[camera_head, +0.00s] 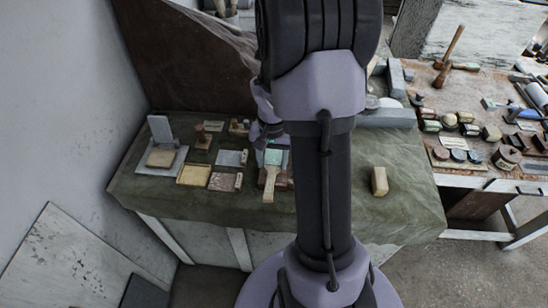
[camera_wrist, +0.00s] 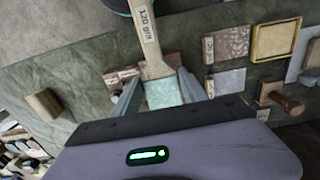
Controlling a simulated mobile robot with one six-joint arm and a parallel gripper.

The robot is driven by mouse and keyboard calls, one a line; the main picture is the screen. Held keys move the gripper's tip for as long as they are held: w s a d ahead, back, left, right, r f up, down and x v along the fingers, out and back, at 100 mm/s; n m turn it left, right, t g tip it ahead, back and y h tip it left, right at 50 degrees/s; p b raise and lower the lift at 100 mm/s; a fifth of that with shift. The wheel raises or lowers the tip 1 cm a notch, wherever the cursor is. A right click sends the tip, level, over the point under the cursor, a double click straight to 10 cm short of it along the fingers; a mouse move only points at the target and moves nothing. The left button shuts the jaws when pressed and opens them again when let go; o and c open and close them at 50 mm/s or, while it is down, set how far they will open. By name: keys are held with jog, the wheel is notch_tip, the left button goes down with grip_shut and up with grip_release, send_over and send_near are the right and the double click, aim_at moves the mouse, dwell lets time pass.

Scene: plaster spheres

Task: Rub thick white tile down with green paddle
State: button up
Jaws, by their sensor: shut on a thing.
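The green paddle has a pale green square pad (camera_wrist: 163,93) and a flat wooden handle (camera_wrist: 148,35) marked "120". In the head view its pad (camera_head: 273,158) and handle (camera_head: 270,184) lie just left of my arm. My gripper (camera_wrist: 159,80) is shut on the paddle, one finger at each side of the pad; I cannot tell if the paddle touches the table. A whitish-grey tile (camera_wrist: 229,81) lies beside it with a small labelled block; in the head view this tile (camera_head: 230,158) is left of the paddle. I cannot tell whether it is the thick white tile.
A pinkish-brown tile (camera_head: 222,181) and a yellow-rimmed tray (camera_head: 194,174) lie left of the paddle. A grey plate (camera_head: 146,169) bears a beige block. Another beige block (camera_head: 379,181) stands alone at right, with bare green cloth around it. A cluttered bench adjoins at far right.

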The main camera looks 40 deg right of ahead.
aim_at(271, 175)
jog(key=shift+s+a+b, duration=0.55)
jog(key=shift+s+a, duration=0.8)
jog(key=shift+a, duration=0.2)
jog(key=shift+w+d+p, duration=0.3)
jog(key=shift+w+d, duration=0.4)
jog(key=shift+d, duration=0.1)
jog(key=shift+w+d, duration=0.75)
jog(key=shift+d, duration=0.1)
jog(key=shift+s+a+r+b, duration=0.1)
jog(key=shift+s+a+b, duration=0.3)
jog(key=shift+s+a, duration=1.2)
jog(key=shift+w, duration=0.2)
jog(key=shift+w+d+r+p, duration=0.7)
jog(key=shift+d+r+p, duration=0.1)
jog(key=shift+p, duration=0.1)
jog(key=shift+f, duration=0.1)
